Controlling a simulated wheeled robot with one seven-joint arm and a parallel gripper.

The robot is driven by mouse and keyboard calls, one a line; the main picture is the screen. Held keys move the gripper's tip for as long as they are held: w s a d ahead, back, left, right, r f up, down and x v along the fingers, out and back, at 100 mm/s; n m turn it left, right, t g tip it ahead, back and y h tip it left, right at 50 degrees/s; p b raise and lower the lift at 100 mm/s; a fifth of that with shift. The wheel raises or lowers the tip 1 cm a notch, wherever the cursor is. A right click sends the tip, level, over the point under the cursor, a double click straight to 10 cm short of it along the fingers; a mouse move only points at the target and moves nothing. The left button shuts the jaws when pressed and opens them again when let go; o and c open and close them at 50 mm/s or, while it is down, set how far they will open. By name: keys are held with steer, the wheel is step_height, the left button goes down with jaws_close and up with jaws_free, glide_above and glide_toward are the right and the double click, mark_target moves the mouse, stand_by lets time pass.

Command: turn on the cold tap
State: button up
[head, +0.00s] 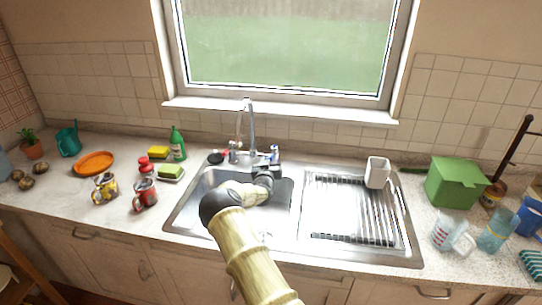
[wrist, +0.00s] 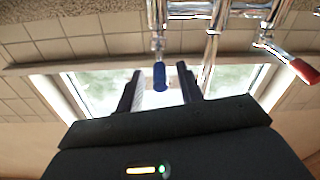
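The chrome mixer tap (head: 251,128) stands behind the sink. Its cold tap lever has a blue end (head: 275,149), right of the spout. The hot lever has a red end (head: 226,153), on the left. My gripper (head: 270,164) is just in front of the blue lever. In the wrist view, which is upside down, the two dark fingers of my gripper (wrist: 160,70) are apart, with the blue lever end (wrist: 160,76) showing between them. I see no contact with either finger. The red lever (wrist: 303,70) lies to the right there.
The steel sink (head: 185,213) lies under my arm, with a ridged drainer (head: 345,232) and a white cup (head: 377,172) on the right. A green bottle (head: 178,145) and sponges stand left of the tap. A window is behind.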

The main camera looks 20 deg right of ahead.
steer(key=shift+x, duration=1.2)
jaws_close()
